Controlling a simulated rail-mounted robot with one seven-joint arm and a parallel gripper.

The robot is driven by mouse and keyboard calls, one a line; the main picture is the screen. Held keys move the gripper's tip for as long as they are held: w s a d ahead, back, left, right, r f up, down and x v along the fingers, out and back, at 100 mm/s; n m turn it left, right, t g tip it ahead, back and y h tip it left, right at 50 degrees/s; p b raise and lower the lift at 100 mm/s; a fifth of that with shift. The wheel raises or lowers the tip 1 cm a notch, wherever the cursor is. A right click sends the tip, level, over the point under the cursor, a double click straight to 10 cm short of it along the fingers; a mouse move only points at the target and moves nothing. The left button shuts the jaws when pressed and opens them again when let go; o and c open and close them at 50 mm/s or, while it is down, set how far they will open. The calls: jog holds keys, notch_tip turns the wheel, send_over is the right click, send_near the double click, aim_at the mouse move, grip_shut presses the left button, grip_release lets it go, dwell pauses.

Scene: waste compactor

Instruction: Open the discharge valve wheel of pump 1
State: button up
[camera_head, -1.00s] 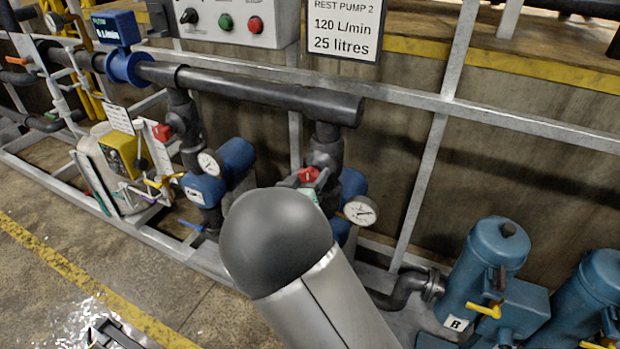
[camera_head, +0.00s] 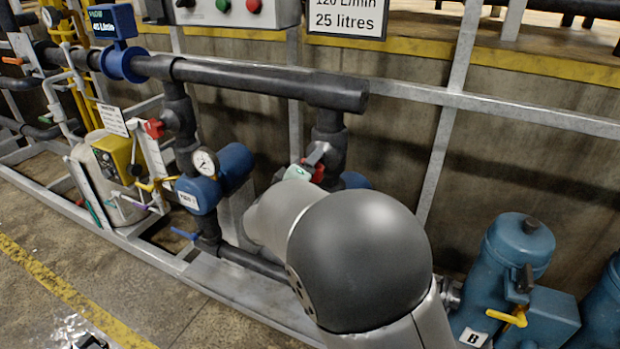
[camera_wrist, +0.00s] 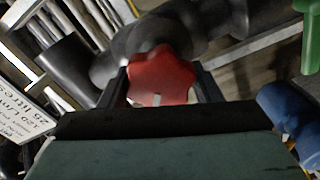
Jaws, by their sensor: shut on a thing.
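A red lobed valve wheel (camera_wrist: 162,78) fills the middle of the wrist view, on a dark grey pipe body. My gripper (camera_wrist: 160,71) has one dark finger on each side of it and is shut on it. In the head view the same red wheel (camera_head: 318,173) is mostly hidden by my gripper (camera_head: 311,160), on the right-hand vertical pipe. Another red wheel (camera_head: 154,128) sits on the left-hand vertical pipe, clear of my arm. A blue pump (camera_head: 232,165) with a white gauge stands below it. Its label is too small to read surely.
A dark horizontal pipe (camera_head: 255,82) runs above both valves, with a blue flow meter (camera_head: 112,22) at its left. Grey frame rails (camera_head: 500,112) cross behind. Blue canisters (camera_head: 515,255) stand at right.

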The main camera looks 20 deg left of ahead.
jog(key=n+b, duration=0.1)
jog(key=n, duration=0.1)
jog(key=n+b, duration=0.1)
jog(key=n, duration=0.1)
jog(key=shift+f+n, duration=0.2)
jog(key=shift+n, duration=0.2)
jog(key=n, duration=0.5)
jog(key=n+p, duration=0.1)
jog(key=n, duration=0.4)
jog(key=shift+n+p, duration=0.3)
jog(key=shift+n, duration=0.1)
jog(key=n+p, duration=0.1)
jog(key=n, duration=0.1)
jog(key=n+p, duration=0.2)
jog(key=n, duration=0.1)
jog(key=shift+d+n, duration=0.2)
jog(key=shift+n, duration=0.1)
jog(key=n+p, duration=0.5)
jog(key=shift+d, duration=0.1)
jog(key=n+p, duration=0.5)
jog(key=p, duration=0.1)
jog(key=shift+s+d+r+n, duration=0.1)
jog(key=shift+n, duration=0.3)
jog(key=n+p, duration=0.6)
jog(key=p, duration=0.1)
jog(key=shift+d+r, duration=0.1)
jog(key=shift+r, duration=0.05)
jog(key=n+p, duration=0.4)
jog(key=n, duration=0.1)
jog(key=shift+n, duration=0.5)
